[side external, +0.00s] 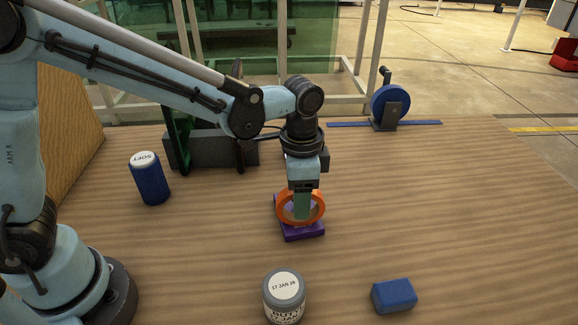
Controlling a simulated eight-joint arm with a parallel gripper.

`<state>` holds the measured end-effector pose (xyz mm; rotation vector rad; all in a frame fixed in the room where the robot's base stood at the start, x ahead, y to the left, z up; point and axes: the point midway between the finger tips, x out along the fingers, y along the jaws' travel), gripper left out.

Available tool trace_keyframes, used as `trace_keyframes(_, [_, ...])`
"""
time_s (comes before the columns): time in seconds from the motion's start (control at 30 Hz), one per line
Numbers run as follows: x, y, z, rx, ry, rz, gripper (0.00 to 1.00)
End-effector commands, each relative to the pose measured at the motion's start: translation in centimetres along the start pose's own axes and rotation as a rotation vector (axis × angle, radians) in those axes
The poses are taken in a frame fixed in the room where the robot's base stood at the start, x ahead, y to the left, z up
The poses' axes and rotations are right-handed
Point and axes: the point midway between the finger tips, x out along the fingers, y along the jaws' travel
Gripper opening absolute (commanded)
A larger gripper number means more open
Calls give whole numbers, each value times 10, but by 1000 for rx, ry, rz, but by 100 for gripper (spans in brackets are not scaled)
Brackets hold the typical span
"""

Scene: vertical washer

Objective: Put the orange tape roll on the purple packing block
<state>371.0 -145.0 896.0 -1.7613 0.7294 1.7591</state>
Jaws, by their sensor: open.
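The orange tape roll (319,217) is a ring at the middle of the wooden table, at the purple packing block (304,234). It overlaps the block in this view and looks tilted; I cannot tell whether it rests fully on the block. My gripper (302,208) points straight down over the roll, its fingers in front of or inside the ring. The jaws are open. The fingers hide part of the roll and of the block's top.
A blue can (151,182) with a white lid stands at the left. A grey jar (284,300) and a blue block (394,296) are at the front. A dark grey fixture (209,150) and a blue wheel on a stand (390,103) are at the back. The table's right side is clear.

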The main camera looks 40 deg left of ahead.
Motion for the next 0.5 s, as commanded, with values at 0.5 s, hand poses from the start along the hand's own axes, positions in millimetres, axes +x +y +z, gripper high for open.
trace_keyframes(0.5, [-84, 0, 0, 0, -1, 0, 55])
